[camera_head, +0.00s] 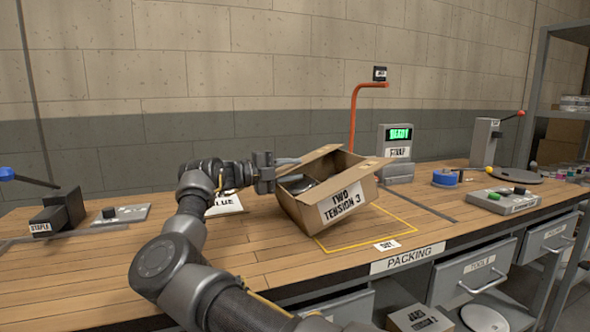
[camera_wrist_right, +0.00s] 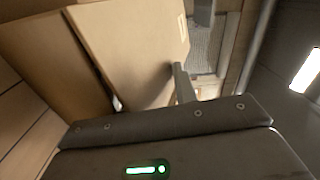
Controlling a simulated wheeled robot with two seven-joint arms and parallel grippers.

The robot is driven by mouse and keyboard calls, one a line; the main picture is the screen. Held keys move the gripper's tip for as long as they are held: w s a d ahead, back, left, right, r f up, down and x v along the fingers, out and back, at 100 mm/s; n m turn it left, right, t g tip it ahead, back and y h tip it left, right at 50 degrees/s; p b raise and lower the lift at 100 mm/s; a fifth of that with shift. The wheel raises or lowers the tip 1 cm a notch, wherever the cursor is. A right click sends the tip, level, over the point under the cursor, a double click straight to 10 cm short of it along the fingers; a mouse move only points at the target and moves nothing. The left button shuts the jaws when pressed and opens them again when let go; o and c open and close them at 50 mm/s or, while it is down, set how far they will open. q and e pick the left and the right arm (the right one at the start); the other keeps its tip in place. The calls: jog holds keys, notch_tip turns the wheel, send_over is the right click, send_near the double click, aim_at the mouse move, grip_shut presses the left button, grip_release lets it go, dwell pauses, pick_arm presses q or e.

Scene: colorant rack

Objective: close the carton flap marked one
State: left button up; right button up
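I cannot make out a mark "one" on any flap. My right gripper (camera_head: 287,161) is at the carton's upper left edge, pointing right. In the right wrist view, a finger (camera_wrist_right: 184,84) lies against or close to a cardboard panel (camera_wrist_right: 135,45). Whether the fingers are closed on the cardboard is unclear. My left gripper is out of view.
A yellow outline (camera_head: 415,231) marks the bench around the carton. The stapler (camera_head: 58,212) stands at left, a paper marked "GLUE" (camera_head: 226,205) behind my arm. An orange post (camera_head: 353,120) and the strap machine (camera_head: 397,153) stand behind. A button box (camera_head: 504,199) sits at right.

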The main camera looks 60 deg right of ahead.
jog(key=shift+w+a+f, duration=0.1)
jog(key=shift+a+f, duration=0.05)
jog(key=shift+p+v, duration=0.8)
jog(key=shift+v, duration=2.75)
jog(key=shift+p+v, duration=0.6)
jog(key=shift+v, duration=2)
